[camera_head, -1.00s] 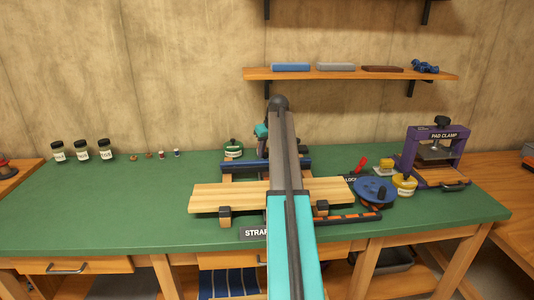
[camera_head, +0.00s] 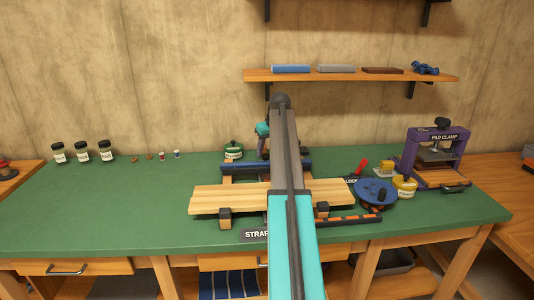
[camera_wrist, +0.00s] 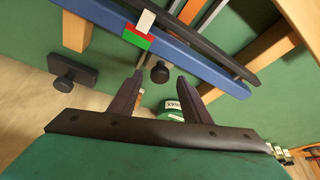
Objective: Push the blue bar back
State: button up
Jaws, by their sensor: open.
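The blue bar (camera_head: 240,167) lies left to right across the wooden rails on the green bench, behind a pale wooden plank (camera_head: 230,197). My arm hides its middle in the head view. In the wrist view the blue bar (camera_wrist: 190,57) runs diagonally across the upper picture, with a red and green mark (camera_wrist: 137,37) and a white piece on it. My gripper (camera_wrist: 160,85) is open, its two dark fingers apart and pointing toward the bar. I see nothing held between them, and contact with the bar cannot be told.
A dark round knob (camera_wrist: 159,72) shows near the fingertips. A green tin (camera_head: 233,149) stands behind the rails. A blue disc (camera_head: 374,192), a yellow tin (camera_head: 404,186) and a purple pad clamp (camera_head: 433,153) stand to the right. The left bench is mostly clear.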

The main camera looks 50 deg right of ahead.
jog(key=v, duration=1.2)
jog(key=shift+r, duration=0.1)
